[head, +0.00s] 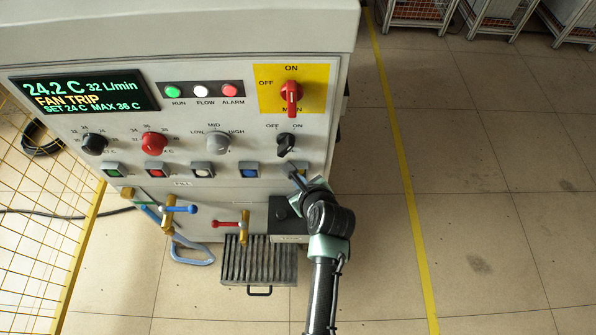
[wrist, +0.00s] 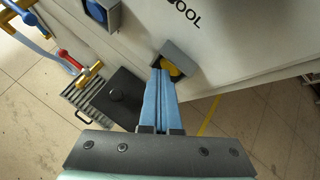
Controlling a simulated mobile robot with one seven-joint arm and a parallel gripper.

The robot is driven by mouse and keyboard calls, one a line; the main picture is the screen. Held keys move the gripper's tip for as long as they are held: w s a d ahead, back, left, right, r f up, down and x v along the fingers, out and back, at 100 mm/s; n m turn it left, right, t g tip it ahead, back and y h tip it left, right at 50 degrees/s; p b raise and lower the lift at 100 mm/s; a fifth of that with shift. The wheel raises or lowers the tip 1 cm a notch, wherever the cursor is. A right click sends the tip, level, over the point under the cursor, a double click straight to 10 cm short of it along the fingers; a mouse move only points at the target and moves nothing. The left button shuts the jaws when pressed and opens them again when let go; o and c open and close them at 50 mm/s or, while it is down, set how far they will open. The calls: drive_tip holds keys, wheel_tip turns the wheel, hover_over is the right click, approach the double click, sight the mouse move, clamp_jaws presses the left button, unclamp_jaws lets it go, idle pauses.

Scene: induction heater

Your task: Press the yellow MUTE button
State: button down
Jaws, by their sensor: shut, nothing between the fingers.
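The yellow MUTE button (wrist: 170,70) sits in a grey square housing (wrist: 182,62) in the wrist view, partly covered by my fingertips. In the head view it is at the right end of the button row, mostly hidden behind my gripper (head: 293,172). My gripper, with two blue fingers (wrist: 160,78), is shut and empty. Its tips overlap the lower left part of the yellow button in the wrist view. I cannot tell whether they touch it.
The blue button (head: 249,170) is left of my gripper. A black switch (head: 286,142) and a red main switch (head: 291,95) are above. Red-handled valve (head: 230,224), blue-handled valve (head: 178,209) and black box (head: 285,218) are below.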

idle(0.5)
drive_tip(key=shift+s+p, duration=0.8)
drive_tip(key=shift+s+p, duration=1.6)
drive_tip(key=shift+s, duration=0.9)
